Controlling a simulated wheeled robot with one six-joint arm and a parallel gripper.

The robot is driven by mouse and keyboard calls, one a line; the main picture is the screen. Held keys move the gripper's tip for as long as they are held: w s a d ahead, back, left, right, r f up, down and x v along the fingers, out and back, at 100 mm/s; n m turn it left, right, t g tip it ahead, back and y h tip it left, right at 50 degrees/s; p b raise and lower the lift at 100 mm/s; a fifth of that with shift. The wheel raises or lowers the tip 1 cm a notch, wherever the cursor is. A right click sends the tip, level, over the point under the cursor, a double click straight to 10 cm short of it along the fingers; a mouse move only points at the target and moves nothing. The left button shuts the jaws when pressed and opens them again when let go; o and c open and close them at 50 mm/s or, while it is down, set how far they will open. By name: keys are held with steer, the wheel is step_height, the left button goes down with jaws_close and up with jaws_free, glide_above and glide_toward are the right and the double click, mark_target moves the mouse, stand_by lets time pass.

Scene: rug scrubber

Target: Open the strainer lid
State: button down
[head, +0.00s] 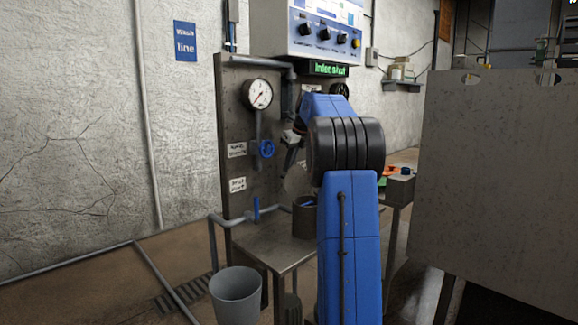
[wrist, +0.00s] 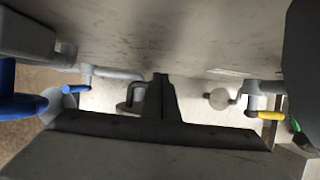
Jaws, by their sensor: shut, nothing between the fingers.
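The strainer looks to be the dark cylindrical pot (head: 304,222) on the metal table, with something blue inside its mouth. A round grey disc, which looks like the strainer lid (head: 297,181), stands raised and tilted up above the pot's rim. My arm hides its right side. In the wrist view my gripper (wrist: 161,80) is shut and empty, its dark fingers pointing up the picture.
A blue lever (head: 256,208) sits on the pipe. A grey bucket (head: 236,296) stands before the metal table (head: 265,250). A large grey board (head: 495,180) blocks the right.

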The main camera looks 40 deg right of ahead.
steer(key=v, duration=1.7)
steer(key=shift+r, duration=0.2)
steer(key=shift+s, duration=0.15)
